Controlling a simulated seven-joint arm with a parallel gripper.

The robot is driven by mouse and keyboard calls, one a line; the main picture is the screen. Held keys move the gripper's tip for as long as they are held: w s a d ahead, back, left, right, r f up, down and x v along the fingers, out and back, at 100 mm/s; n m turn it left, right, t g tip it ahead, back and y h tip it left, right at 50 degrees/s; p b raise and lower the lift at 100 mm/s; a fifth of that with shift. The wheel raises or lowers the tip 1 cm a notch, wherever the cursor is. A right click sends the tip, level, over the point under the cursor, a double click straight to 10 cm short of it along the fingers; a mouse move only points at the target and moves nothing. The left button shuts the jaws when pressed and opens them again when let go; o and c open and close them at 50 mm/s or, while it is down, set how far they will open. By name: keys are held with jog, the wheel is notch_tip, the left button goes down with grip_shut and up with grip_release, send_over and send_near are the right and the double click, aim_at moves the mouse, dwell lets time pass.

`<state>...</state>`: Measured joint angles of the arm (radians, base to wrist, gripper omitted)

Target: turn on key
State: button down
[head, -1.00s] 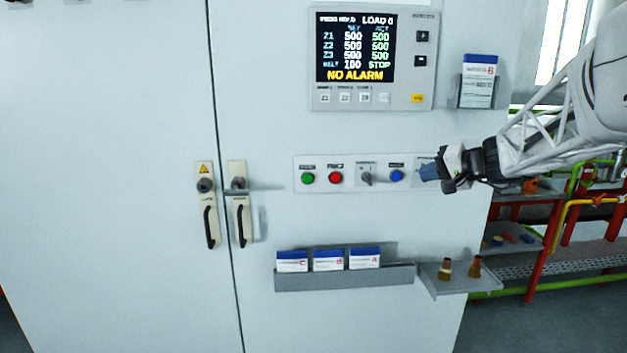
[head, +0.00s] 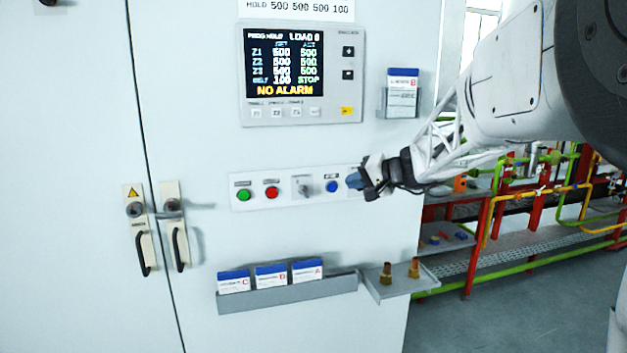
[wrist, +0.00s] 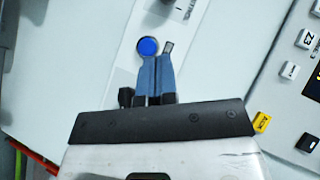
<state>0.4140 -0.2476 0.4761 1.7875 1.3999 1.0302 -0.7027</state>
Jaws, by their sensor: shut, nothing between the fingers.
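A white control strip (head: 258,198) on the cabinet front carries a green button (head: 243,195), a red button (head: 272,192), a grey selector switch (head: 304,188) and a blue button (head: 332,187). My gripper (head: 356,180) is at the strip's right end, just right of the blue button, and hides that part of the strip. In the wrist view my gripper (wrist: 157,62) has its blue fingers together and empty, with the tips beside the blue button (wrist: 148,47). I cannot make out a key; it may be behind the fingers. Whether the fingertips touch the panel is unclear.
Above the strip is a display panel (head: 247,107) reading NO ALARM. A card holder (head: 397,104) is at the upper right. Below are a tray of cards (head: 290,297) and a small shelf (head: 398,290) with two brass-coloured pieces. Door handles (head: 178,248) are at left.

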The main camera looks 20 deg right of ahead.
aim_at(304, 191)
jog(key=w+a+f, duration=0.4)
jog(key=w+a, duration=0.1)
jog(key=a, duration=0.3)
jog(key=shift+f, duration=0.25)
